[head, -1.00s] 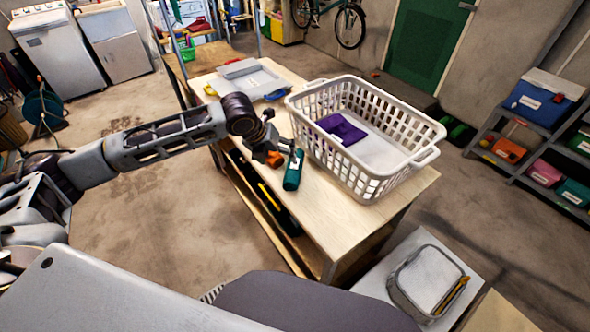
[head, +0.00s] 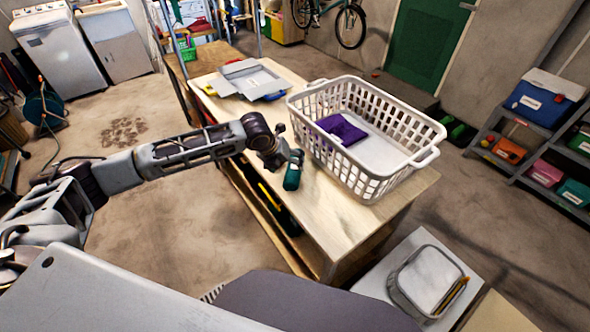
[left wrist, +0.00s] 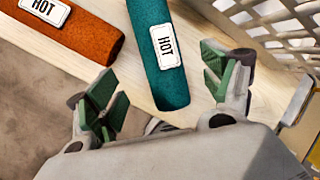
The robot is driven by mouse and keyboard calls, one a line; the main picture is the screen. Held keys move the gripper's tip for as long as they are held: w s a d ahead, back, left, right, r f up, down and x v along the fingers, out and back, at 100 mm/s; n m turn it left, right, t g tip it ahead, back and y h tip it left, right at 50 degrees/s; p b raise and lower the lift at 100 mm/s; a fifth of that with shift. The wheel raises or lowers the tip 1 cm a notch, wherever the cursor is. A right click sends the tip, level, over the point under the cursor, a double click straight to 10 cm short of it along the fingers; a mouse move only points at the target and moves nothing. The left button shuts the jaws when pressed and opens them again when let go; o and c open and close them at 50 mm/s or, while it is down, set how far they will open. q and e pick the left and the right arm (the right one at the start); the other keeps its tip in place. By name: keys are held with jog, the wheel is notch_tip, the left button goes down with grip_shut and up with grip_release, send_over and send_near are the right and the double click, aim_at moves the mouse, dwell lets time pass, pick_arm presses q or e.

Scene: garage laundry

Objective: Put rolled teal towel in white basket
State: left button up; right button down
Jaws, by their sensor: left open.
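The rolled teal towel (head: 292,179) lies on the wooden table, just left of the white basket, partly hidden by my left gripper (head: 283,158). In the left wrist view, the teal towel (left wrist: 163,50) with a white HOT label lies between the spread green-padded fingers of my left gripper (left wrist: 163,85). The gripper is open and holds nothing. The white basket (head: 400,110) stands on the table with a folded purple cloth (head: 342,128) inside. Its slatted wall (left wrist: 275,25) shows at upper right in the wrist view. My right gripper is not in view.
A rolled orange towel (left wrist: 75,35), also labelled HOT, lies left of the teal one. Grey trays (head: 250,79) lie at the table's far end. A lidded container (head: 427,280) stands at the lower right. The table's front right corner is bare.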

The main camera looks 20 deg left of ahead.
aim_at(291, 168)
pick_arm(q)
jog(key=shift+w+d+f, duration=0.15)
jog(key=shift+f, duration=0.25)
jog(key=shift+f, duration=0.1)
jog(key=shift+d+x, duration=0.1)
jog(key=shift+x, duration=1.15)
jog(key=shift+d+x, duration=0.15)
jog(key=shift+x, duration=1.1)
jog(key=c, duration=1.3)
jog(key=shift+c, duration=0.2)
jog(key=shift+a, duration=0.1)
